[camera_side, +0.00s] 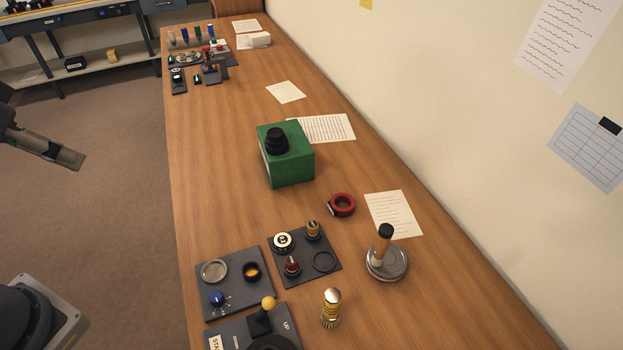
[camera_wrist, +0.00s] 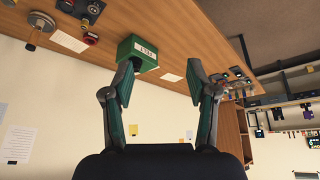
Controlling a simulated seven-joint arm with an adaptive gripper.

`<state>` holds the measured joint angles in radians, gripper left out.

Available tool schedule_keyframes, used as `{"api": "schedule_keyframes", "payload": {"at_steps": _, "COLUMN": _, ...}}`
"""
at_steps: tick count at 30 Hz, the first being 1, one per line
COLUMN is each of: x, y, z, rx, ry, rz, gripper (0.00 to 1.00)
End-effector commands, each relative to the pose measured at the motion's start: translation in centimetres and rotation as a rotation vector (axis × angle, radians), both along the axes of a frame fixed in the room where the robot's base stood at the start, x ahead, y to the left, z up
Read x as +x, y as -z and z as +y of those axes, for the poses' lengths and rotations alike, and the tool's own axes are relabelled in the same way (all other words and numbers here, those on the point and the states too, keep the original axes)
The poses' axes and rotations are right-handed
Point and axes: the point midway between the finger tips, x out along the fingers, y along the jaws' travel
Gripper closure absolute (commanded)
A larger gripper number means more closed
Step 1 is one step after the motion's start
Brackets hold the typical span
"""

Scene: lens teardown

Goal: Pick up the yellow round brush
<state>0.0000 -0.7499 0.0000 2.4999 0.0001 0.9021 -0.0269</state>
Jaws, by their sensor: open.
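The yellow round brush (camera_side: 330,308) stands upright on the wooden table near the front in the side view. It has a pale rounded top, a yellow banded body and a flared, bristle-like lower end. I cannot make it out in the wrist view. My gripper (camera_wrist: 161,77) is open and empty in the wrist view, its two fingers wide apart.
Left of the brush are a dark panel with a yellow-ball lever (camera_side: 268,303) and a mat (camera_side: 305,245) with small parts. A round metal base (camera_side: 387,264) with an upright handle stands right of it. Farther back are a red ring (camera_side: 342,205) and a green box (camera_side: 287,160).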

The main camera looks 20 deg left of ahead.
Motion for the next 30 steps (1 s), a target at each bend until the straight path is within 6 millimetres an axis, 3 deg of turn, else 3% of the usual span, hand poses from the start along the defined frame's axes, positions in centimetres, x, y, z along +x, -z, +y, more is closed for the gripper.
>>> {"api": "schedule_keyframes", "payload": {"at_steps": 2, "x": 0.3, "y": -0.9, "z": 0.1, "rx": -0.027, "ry": -0.057, "rz": -0.014, "gripper": 0.42}}
{"api": "schedule_keyframes", "payload": {"at_steps": 5, "x": 2.6, "y": -3.9, "z": -0.3, "rx": -0.061, "ry": -0.125, "rz": -0.037, "gripper": 0.42}}
{"api": "schedule_keyframes", "payload": {"at_steps": 7, "x": 4.8, "y": -5.2, "z": -1.7, "rx": -0.081, "ry": -0.134, "rz": -0.017, "gripper": 0.42}}
{"api": "schedule_keyframes", "payload": {"at_steps": 11, "x": 9.1, "y": -6.3, "z": -5.7, "rx": -0.103, "ry": -0.106, "rz": 0.042, "gripper": 0.42}}
{"api": "schedule_keyframes", "payload": {"at_steps": 14, "x": 12.3, "y": -5.9, "z": -10.6, "rx": -0.108, "ry": -0.056, "rz": 0.104, "gripper": 0.42}}
{"api": "schedule_keyframes", "payload": {"at_steps": 19, "x": 15.4, "y": -1.7, "z": -21.7, "rx": -0.080, "ry": 0.071, "rz": 0.239, "gripper": 0.42}}
{"api": "schedule_keyframes", "payload": {"at_steps": 24, "x": 13.8, "y": 5.1, "z": -31.9, "rx": -0.010, "ry": 0.228, "rz": 0.367, "gripper": 0.42}}
{"api": "schedule_keyframes", "payload": {"at_steps": 27, "x": 11.6, "y": 8.9, "z": -35.6, "rx": 0.039, "ry": 0.310, "rz": 0.426, "gripper": 0.42}}
{"api": "schedule_keyframes", "payload": {"at_steps": 30, "x": 9.3, "y": 11.7, "z": -37.2, "rx": 0.081, "ry": 0.360, "rz": 0.474, "gripper": 0.42}}
